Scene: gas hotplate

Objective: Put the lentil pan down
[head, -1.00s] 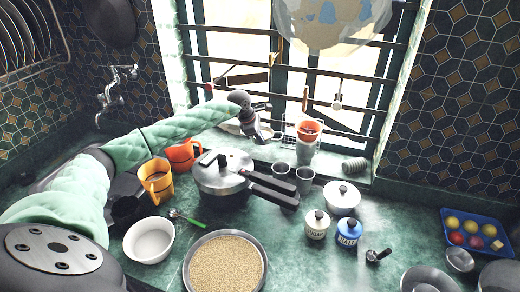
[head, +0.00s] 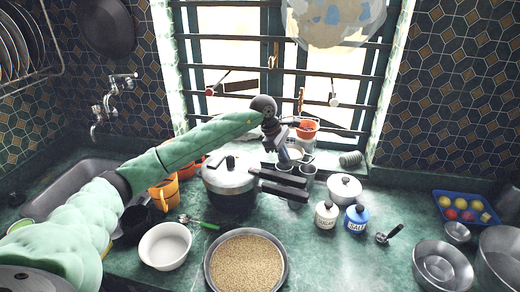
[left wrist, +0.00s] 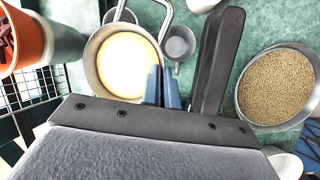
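The lentil pan, a small steel pan with pale yellow contents (left wrist: 125,62), is at the fingers in the left wrist view. In the head view only a pale bit of it (head: 294,152) shows beside my gripper, behind the steel cups. My left gripper (head: 274,143) is at the window sill, right of the pressure cooker. Its blue-grey fingers (left wrist: 166,88) are close together at the pan's rim and appear shut on it. Whether the pan's base touches a surface is hidden. My right gripper is not in view.
Steel cups (head: 306,176) and the pressure cooker (head: 228,178) with black handles (head: 284,188) stand close by. An orange cup (head: 306,129) is in a rack behind. A wide dish of tan grains (head: 245,264) and a white bowl (head: 165,246) are in front.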

